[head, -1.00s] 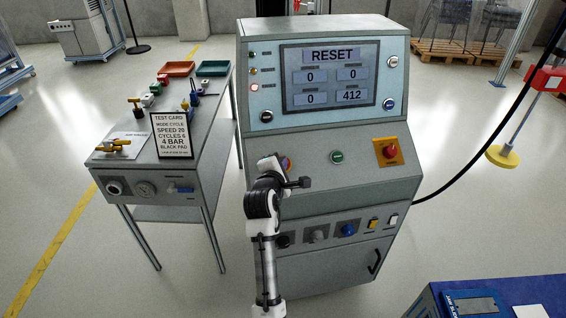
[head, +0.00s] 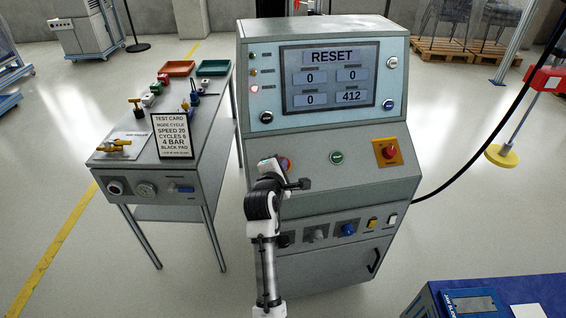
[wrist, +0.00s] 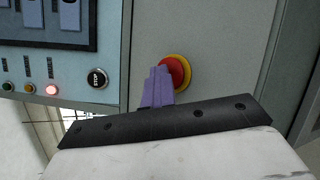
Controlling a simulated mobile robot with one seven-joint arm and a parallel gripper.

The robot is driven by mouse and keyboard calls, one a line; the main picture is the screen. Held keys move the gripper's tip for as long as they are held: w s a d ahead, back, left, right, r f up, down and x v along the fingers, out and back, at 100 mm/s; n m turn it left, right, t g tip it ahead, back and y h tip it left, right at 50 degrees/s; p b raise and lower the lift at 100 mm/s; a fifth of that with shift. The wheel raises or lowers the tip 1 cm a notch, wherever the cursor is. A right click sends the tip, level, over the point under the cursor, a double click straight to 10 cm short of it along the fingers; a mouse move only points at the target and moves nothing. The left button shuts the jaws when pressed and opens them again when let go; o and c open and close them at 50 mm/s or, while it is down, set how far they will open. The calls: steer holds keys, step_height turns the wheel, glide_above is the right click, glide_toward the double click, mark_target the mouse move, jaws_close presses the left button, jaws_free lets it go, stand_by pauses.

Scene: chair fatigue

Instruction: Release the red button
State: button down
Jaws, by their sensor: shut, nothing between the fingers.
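A red button (wrist: 176,73) with a yellow ring is on the console's grey panel in the wrist view. In the head view the red button (head: 288,163) shows only partly, behind the end of my arm. My gripper (wrist: 160,74) is shut and empty, its purple fingers overlapping the button's left side in the wrist view. I cannot tell if they touch it. In the head view my gripper (head: 271,163) is at the left of the sloping panel, its fingertips hard to make out. Another red button (head: 389,151), on a yellow-orange plate, is at the panel's right.
A green button (head: 336,157) sits between the two red ones. The console screen (head: 331,76) reads RESET, 0, 0, 0 and 412. A red lamp (head: 255,88) glows left of it. A side table (head: 150,172) with a test card (head: 172,136) stands to the left.

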steer(key=shift+s+d+r+p, duration=0.1)
steer(key=shift+s+r+p, duration=0.4)
steer(key=shift+r+p, duration=0.4)
steer(key=shift+s+d+r+p, duration=0.1)
steer(key=shift+s+r+p, duration=0.55)
steer(key=shift+p, duration=0.35)
steer(key=shift+s+d+r+p, duration=0.1)
steer(key=shift+s+r+p, duration=0.3)
steer(key=shift+r+p, duration=0.5)
